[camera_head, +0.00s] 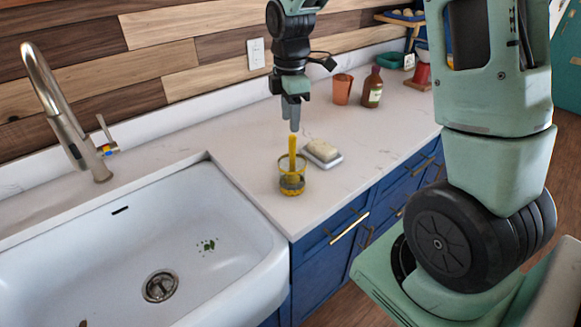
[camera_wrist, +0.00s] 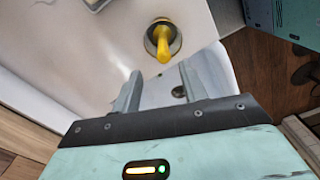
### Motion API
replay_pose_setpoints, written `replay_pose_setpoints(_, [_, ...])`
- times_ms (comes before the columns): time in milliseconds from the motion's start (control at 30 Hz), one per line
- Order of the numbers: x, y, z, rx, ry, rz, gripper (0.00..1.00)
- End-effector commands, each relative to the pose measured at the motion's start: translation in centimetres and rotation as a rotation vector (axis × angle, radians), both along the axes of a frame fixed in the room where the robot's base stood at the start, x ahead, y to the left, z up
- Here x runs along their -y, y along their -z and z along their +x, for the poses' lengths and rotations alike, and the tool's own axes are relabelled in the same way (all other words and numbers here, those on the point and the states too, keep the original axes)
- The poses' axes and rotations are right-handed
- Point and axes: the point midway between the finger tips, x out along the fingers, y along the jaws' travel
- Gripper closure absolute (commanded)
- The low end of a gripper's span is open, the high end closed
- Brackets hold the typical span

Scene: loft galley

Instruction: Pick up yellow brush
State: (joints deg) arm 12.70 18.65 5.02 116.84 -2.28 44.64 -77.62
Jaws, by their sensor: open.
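The yellow brush (camera_head: 292,150) stands upright with its handle up in a small glass cup (camera_head: 292,181) on the white counter, beside the sink. In the wrist view the yellow brush (camera_wrist: 163,46) points up toward the camera, inside the round cup (camera_wrist: 174,34). My gripper (camera_head: 291,115) is above the brush handle, pointing down, with a small gap between them. In the wrist view my gripper (camera_wrist: 157,85) shows two spread fingers with nothing between them, the brush just beyond the tips. The brush's lower end is inside the cup and hard to make out.
A soap bar on a white dish (camera_head: 322,153) lies close to the right of the cup. A copper-coloured cup (camera_head: 342,89) and a brown bottle (camera_head: 372,88) stand farther back. The white sink (camera_head: 130,250) with a tall faucet (camera_head: 62,115) is to the left. The counter's front edge is near the cup.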

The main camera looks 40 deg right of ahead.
Motion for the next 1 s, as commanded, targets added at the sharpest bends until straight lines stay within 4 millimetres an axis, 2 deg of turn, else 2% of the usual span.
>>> replay_pose_setpoints(100, [-0.1, 2.3, -0.1, -0.005, 0.0, 0.001, 0.57])
replay_pose_setpoints(200, [0.0, 3.7, -0.1, -0.003, 0.0, 0.0, 0.57])
replay_pose_setpoints(467, [-0.1, 5.5, -0.2, -0.003, 0.0, 0.001, 0.57])
replay_pose_setpoints(700, [-0.2, 8.8, -0.7, -0.003, -0.001, 0.0, 0.57])
replay_pose_setpoints(833, [-0.2, 9.8, -0.7, 0.0, 0.001, 0.0, 0.57])
replay_pose_setpoints(1000, [-0.2, 10.0, -0.6, 0.001, 0.002, 0.0, 0.57])
